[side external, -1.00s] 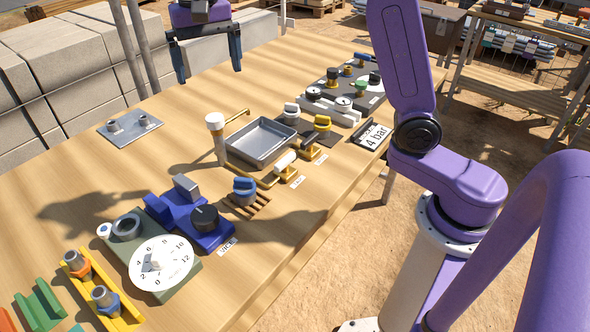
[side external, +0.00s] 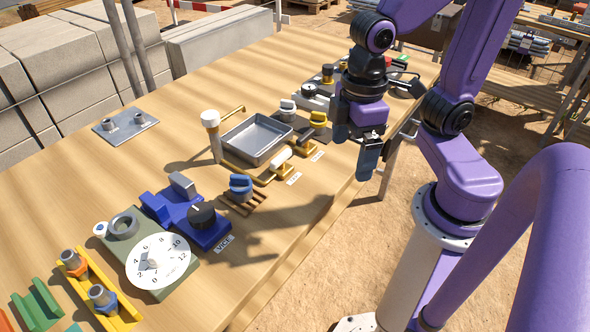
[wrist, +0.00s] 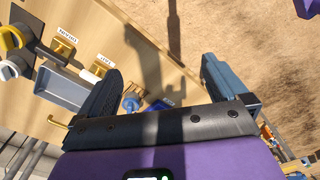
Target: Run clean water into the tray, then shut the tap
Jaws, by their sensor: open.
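The grey metal tray (side external: 232,150) sits on the bench; its inside looks plain grey and I cannot tell whether it holds water. The tap (side external: 281,158) is a brass fitting with a white handle, at the tray's near side beside a small label. It also shows in the wrist view (wrist: 89,76), left of my fingers. A white-topped post (side external: 211,133) stands left of the tray, with a brass spout (side external: 232,113) behind. A yellow-handled valve (side external: 316,121) stands right of the tap. My gripper (side external: 354,148) is open and empty, above the bench's front edge, right of the tap.
A blue vice (side external: 190,212) and a white dial (side external: 158,261) are at the near left. A blue-topped part (side external: 240,187) stands on a wooden slatted base near the tap. More knobs stand beyond the valve. Bare bench (side external: 130,180) lies left of the tray.

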